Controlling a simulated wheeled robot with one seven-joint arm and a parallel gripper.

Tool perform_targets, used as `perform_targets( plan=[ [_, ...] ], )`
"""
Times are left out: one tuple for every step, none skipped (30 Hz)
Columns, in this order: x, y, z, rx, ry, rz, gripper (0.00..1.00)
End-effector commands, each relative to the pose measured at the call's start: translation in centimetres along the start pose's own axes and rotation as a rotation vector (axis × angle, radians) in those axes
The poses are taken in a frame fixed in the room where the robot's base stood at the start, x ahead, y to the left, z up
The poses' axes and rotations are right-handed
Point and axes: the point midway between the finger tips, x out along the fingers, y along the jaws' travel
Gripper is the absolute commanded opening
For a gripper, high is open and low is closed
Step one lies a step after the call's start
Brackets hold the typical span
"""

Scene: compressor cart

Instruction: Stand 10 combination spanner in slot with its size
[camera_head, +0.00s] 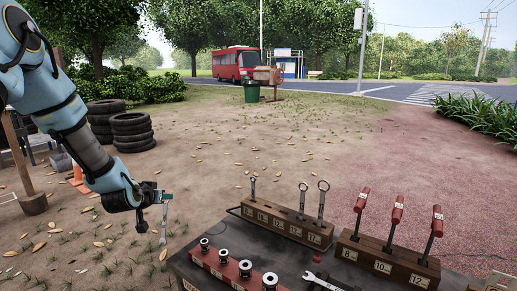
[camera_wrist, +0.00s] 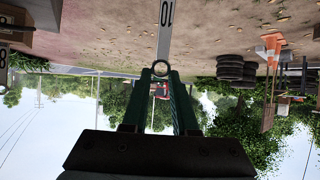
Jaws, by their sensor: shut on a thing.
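My gripper (camera_head: 163,196) is at the left of the head view, out over the ground and left of the bench. It is shut on the 10 combination spanner (camera_head: 163,228), which hangs downward below the jaws. In the wrist view my green fingers (camera_wrist: 160,74) pinch the spanner near its ring end, and its shank (camera_wrist: 166,22) shows the number 10. The spanner rack (camera_head: 286,226) is a brown wooden block with numbered slots on the bench. One spanner (camera_head: 252,190) stands at its left end and two (camera_head: 302,199) (camera_head: 322,200) stand towards its right. Slots between them look empty.
The dark bench top (camera_head: 222,250) also carries a red socket rail (camera_head: 224,264), a loose spanner (camera_head: 322,282) at the front edge and a block (camera_head: 390,262) with red-handled tools (camera_head: 396,214). Tyres (camera_head: 131,132) lie behind my arm. Open ground separates gripper and bench.

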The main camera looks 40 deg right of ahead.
Motion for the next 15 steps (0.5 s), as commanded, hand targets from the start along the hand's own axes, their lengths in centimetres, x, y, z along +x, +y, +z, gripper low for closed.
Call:
perform_targets(
  plan=[
    [0.5, 2.6, -1.4, 0.022, 0.055, 0.037, 0.0],
    [0.6, 4.0, -2.4, 0.032, 0.087, 0.057, 0.0],
    [0.7, 6.0, -3.6, 0.046, 0.13, 0.086, 0.0],
    [0.7, 7.3, -4.5, 0.054, 0.159, 0.106, 0.0],
    [0.7, 8.8, -5.3, 0.062, 0.188, 0.128, 0.0],
    [0.6, 10.7, -6.4, 0.073, 0.224, 0.158, 0.0],
    [0.4, 12.1, -7.1, 0.081, 0.248, 0.18, 0.0],
    [0.3, 13.5, -7.8, 0.088, 0.274, 0.203, 0.0],
    [-0.1, 15.2, -8.8, 0.096, 0.303, 0.231, 0.0],
    [-0.3, 16.6, -9.4, 0.102, 0.326, 0.255, 0.0],
    [-0.7, 17.8, -10.1, 0.107, 0.346, 0.276, 0.0],
    [-1.1, 19.6, -10.9, 0.114, 0.371, 0.307, 0.0],
    [-1.5, 20.9, -11.4, 0.12, 0.39, 0.329, 0.0],
    [-1.9, 22.0, -11.9, 0.124, 0.405, 0.351, 0.0],
    [-2.5, 23.5, -12.6, 0.129, 0.425, 0.379, 0.0]
  ],
)
